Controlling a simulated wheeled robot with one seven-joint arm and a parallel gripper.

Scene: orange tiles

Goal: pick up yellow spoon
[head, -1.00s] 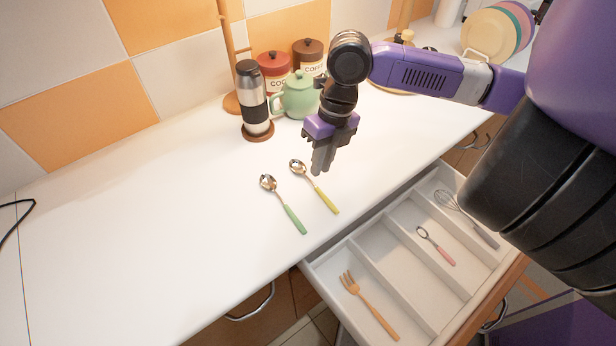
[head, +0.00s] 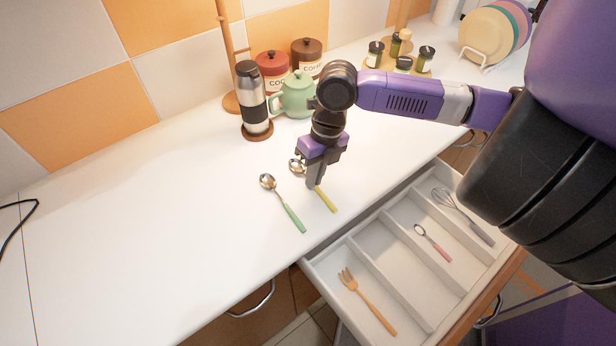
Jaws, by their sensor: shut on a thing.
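The yellow spoon (head: 326,201) lies on the white counter, its metal bowl to the upper left and its yellow handle to the lower right. My gripper (head: 315,184) is down at the middle of the spoon, pointing downward, with its fingers shut on it. The fingers hide the neck and upper handle. The spoon appears to be at counter height; I cannot tell whether it is lifted.
A green-handled spoon (head: 284,205) lies close by on the left. An open drawer (head: 375,260) in front holds an orange fork (head: 366,300), a pink-handled spoon (head: 432,242) and a whisk (head: 463,215). A green teapot (head: 294,96) and a flask (head: 253,99) stand behind.

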